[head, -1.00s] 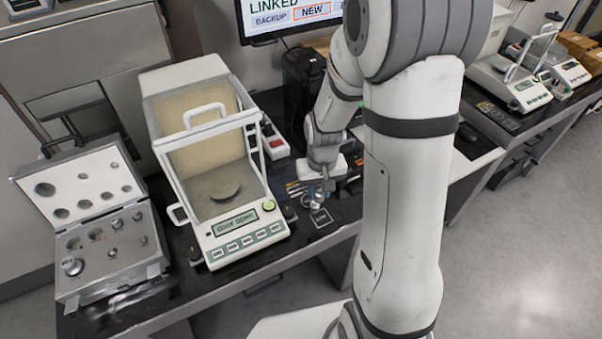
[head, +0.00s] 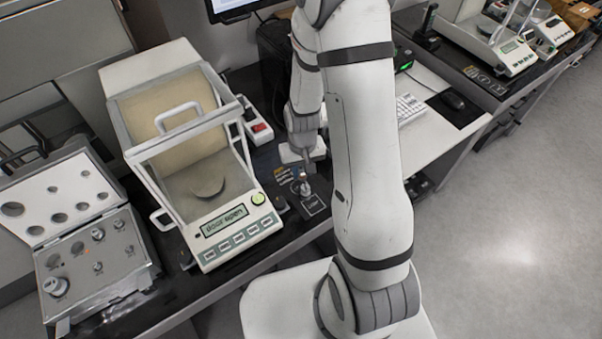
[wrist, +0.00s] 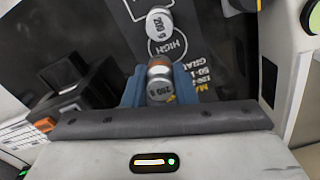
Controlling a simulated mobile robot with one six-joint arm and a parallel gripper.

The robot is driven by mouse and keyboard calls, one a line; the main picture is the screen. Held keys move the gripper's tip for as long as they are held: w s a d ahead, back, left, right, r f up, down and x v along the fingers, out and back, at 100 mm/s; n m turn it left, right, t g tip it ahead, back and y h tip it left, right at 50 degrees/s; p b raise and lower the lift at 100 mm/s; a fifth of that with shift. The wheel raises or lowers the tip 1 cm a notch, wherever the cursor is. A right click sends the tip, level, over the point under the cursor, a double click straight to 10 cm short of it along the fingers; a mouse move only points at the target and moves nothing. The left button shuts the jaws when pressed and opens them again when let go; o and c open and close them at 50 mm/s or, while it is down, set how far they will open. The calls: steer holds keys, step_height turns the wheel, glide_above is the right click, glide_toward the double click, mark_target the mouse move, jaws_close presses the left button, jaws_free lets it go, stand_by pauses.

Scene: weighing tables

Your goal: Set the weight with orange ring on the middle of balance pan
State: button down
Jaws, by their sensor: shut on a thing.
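The weight with the orange ring (wrist: 160,80), a small metal cylinder marked 200 g, is between the blue fingers of my gripper (wrist: 160,92) in the wrist view. My gripper is shut on it. In the head view my gripper (head: 303,172) is low over the bench, right of the balance (head: 226,222); the weight is too small there to tell clearly. The round balance pan (head: 208,182) is inside the balance chamber and looks empty. The display reads "door open".
Another 200 g weight (wrist: 159,22) without a visible orange ring stands close by on the dark mat. An open weight case (head: 97,265) lies left of the balance. A red-buttoned box (head: 261,131) sits behind its right side. A keyboard (head: 408,108) is to the right.

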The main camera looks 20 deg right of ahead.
steer(key=shift+f, duration=1.35)
steer(key=shift+f, duration=0.15)
steer(key=c, duration=1.2)
jaws_free()
